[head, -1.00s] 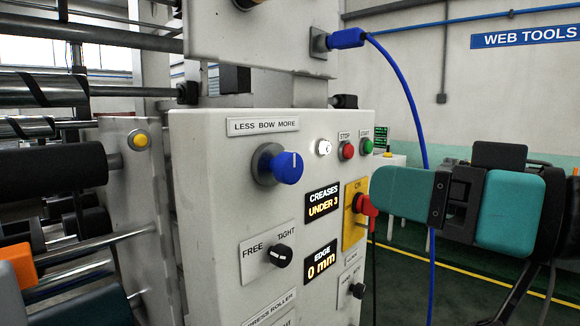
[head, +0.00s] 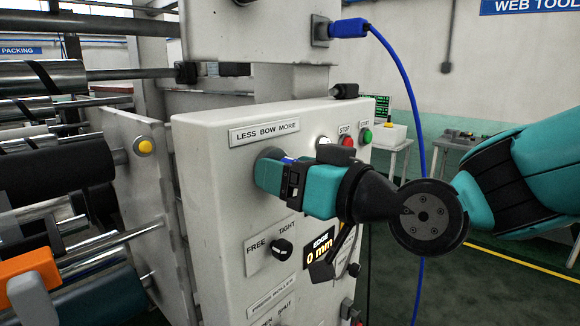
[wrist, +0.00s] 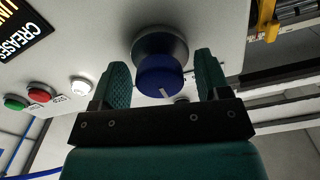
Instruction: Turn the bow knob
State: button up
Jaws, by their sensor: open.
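The blue bow knob (wrist: 160,78) sits on its grey round base on the panel, with a white pointer line on its face. In the wrist view it is between the two teal fingers of my gripper (wrist: 163,82). The fingers are open, one on each side, with a visible gap to the knob. In the head view my gripper (head: 268,174) is at the panel under the "LESS BOW MORE" label (head: 265,133) and hides most of the knob; only a bit of blue shows.
A red stop button (head: 347,141) and a green start button (head: 366,136) are right of the knob. The black FREE/TIGHT knob (head: 283,249) is below it. Rollers (head: 60,150) fill the left side. A blue cable (head: 413,110) hangs at the right.

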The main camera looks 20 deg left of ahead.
jog(key=c, duration=0.9)
jog(key=m, duration=0.4)
jog(key=shift+f+m+b, duration=0.1)
jog(key=shift+m+b, duration=0.2)
jog(key=shift+b, duration=0.1)
jog(key=m, duration=0.4)
jog(key=shift+w, duration=0.1)
jog(key=o, duration=0.9)
